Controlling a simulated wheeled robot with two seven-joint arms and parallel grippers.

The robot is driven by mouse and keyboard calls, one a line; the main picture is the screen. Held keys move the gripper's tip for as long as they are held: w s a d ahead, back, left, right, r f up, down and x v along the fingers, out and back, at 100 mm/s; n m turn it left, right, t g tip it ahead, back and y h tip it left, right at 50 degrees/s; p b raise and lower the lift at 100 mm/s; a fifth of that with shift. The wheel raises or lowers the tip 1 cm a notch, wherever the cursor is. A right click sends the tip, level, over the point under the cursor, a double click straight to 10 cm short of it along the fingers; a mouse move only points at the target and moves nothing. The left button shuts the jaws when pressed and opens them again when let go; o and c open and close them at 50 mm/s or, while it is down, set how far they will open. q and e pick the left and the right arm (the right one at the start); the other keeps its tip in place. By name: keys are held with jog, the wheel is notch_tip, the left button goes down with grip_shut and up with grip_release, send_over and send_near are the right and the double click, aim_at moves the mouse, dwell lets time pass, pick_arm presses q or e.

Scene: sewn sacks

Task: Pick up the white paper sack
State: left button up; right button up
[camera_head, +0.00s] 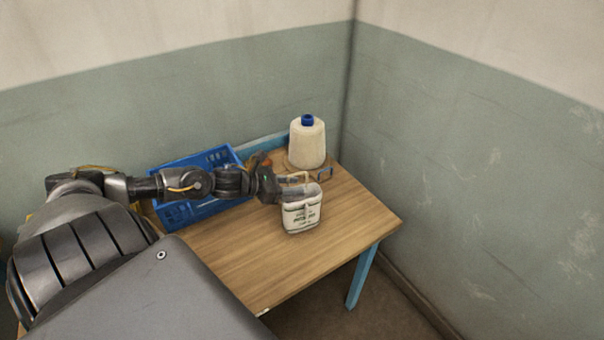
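The white paper sack (302,215) stands upright on the wooden table (240,260), with dark print on its front. My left gripper (297,185) reaches in from the left at the sack's top. Its two fingers show a little apart, one toward the back and one over the sack's upper edge, which they partly hide. I cannot tell whether they press on the sack. The sack's base appears to rest on the table. My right gripper is not in view.
A cream thread cone with a blue top (307,145) stands behind the sack. A blue plastic crate (190,212) is at the back left, partly behind my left arm. The table's front and right are clear. Walls close off the back and right.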

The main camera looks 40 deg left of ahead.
pick_arm(q)
jog(key=shift+w+d, duration=0.1)
jog(key=shift+w, duration=0.05)
grip_shut()
dwell(0.5)
